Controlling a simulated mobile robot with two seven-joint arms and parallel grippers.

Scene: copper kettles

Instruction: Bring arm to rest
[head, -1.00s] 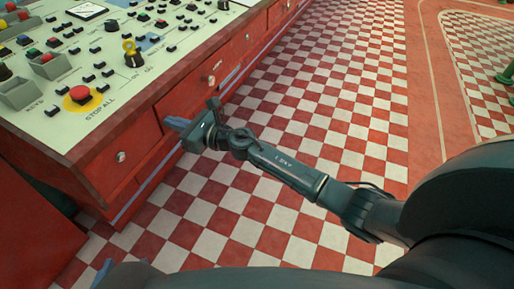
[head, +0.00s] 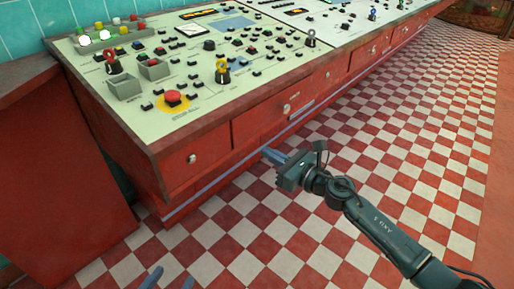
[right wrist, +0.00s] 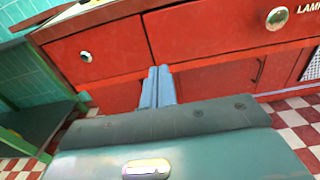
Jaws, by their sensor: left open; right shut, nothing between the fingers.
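My right gripper (head: 268,152) is shut and empty, with its blue fingers together. It hangs over the checkered floor in front of the console's red drawer front, and its arm comes in from the lower right. In the right wrist view the closed fingers (right wrist: 158,86) point at the red drawers. I cannot tell the exact gap between the fingertips and the drawers. My left gripper (head: 171,276) shows only as two blue fingertips, held apart, at the bottom edge of the head view. The rest of the left arm is out of view.
A control console (head: 215,75) with knobs, buttons and a red stop button (head: 173,97) runs along the back. Its red drawers (head: 195,157) face me. A red cabinet (head: 50,190) stands at left. The checkered floor (head: 400,140) is clear to the right.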

